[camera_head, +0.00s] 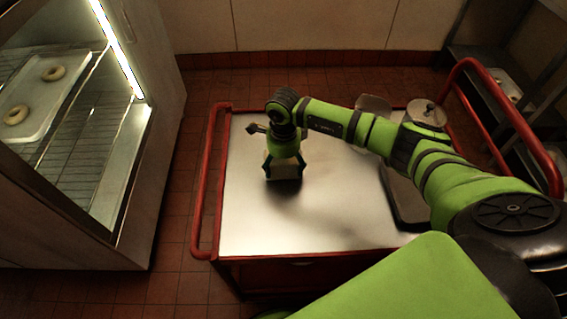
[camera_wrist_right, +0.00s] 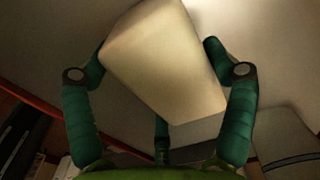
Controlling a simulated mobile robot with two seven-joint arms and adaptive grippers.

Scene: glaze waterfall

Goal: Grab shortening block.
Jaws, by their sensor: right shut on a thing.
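The shortening block (camera_head: 284,170) is a pale cream block at the left part of the metal cart top in the head view. My right gripper (camera_head: 284,163) comes down on it from above and is shut on it. In the right wrist view the block (camera_wrist_right: 165,60) sits tilted between the green fingers of my right gripper (camera_wrist_right: 160,75), filling the middle of the picture. A shadow lies on the cart top just below the block; I cannot tell whether it is touching the surface. My left gripper is not in view.
The steel cart (camera_head: 250,215) has red rails along its sides. A round-lidded container (camera_head: 426,114) and a dark tray (camera_head: 404,200) are on its right. A lit glass cabinet (camera_head: 75,130) with doughnuts stands at the left. The cart's front middle is clear.

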